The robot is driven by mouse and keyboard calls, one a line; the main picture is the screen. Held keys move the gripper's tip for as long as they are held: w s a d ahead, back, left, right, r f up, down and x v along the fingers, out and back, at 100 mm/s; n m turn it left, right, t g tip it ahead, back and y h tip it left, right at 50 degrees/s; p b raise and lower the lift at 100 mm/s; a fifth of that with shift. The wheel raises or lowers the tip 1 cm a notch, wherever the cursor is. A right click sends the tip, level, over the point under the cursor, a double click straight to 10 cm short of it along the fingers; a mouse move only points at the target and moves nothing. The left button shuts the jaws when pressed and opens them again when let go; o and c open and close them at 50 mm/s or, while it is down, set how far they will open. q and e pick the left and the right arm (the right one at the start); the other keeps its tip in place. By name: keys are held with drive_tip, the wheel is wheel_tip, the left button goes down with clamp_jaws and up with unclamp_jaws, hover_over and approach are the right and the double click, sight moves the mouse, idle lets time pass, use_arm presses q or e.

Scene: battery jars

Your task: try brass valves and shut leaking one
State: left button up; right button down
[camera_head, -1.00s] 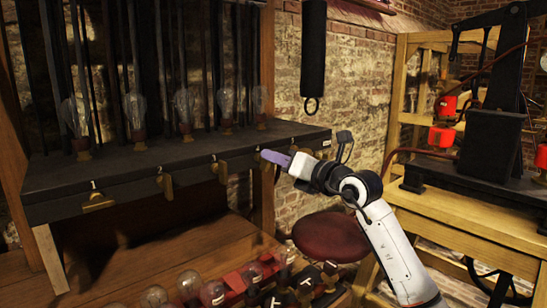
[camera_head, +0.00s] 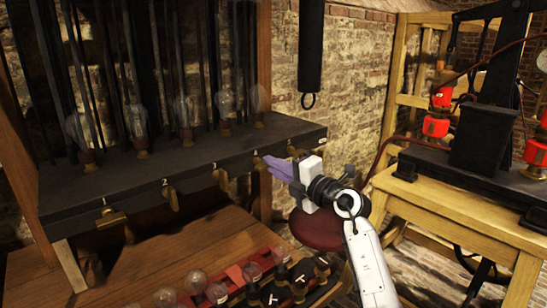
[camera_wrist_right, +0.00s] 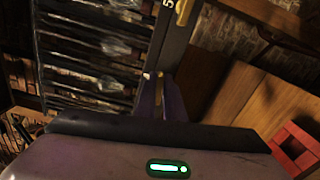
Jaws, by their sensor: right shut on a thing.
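A row of numbered brass valves hangs along the front edge of the dark shelf (camera_head: 150,172). Valve 1 (camera_head: 110,218) lies sideways. Valve 2 (camera_head: 170,196) and valve 3 (camera_head: 221,178) point down. My right gripper (camera_head: 264,164) is at the front edge near the right end, its purple fingers shut on a brass valve, apparently valve 4. The fingers hide most of it. In the right wrist view a bit of brass (camera_wrist_right: 159,82) shows between the fingers, and valve 5 (camera_wrist_right: 183,12) is beyond, beside its label. My left gripper is not in view.
Below, a wooden bench (camera_head: 160,265) holds a red rack (camera_head: 250,272) with bulbs. A dark red round stool seat (camera_head: 317,228) is below my right gripper. A wooden table (camera_head: 430,205) with apparatus stands right.

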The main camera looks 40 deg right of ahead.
drive_tip(key=shift+f+m, duration=0.15)
drive_tip(key=shift+m, duration=0.65)
drive_tip(key=c, duration=1.9)
unclamp_jaws()
drive_tip(key=shift+o, duration=0.2)
drive_tip(key=s, duration=1)
drive_tip(key=shift+s+d+b, duration=0.15)
drive_tip(key=shift+d+b, duration=0.15)
drive_tip(key=shift+d, duration=0.05)
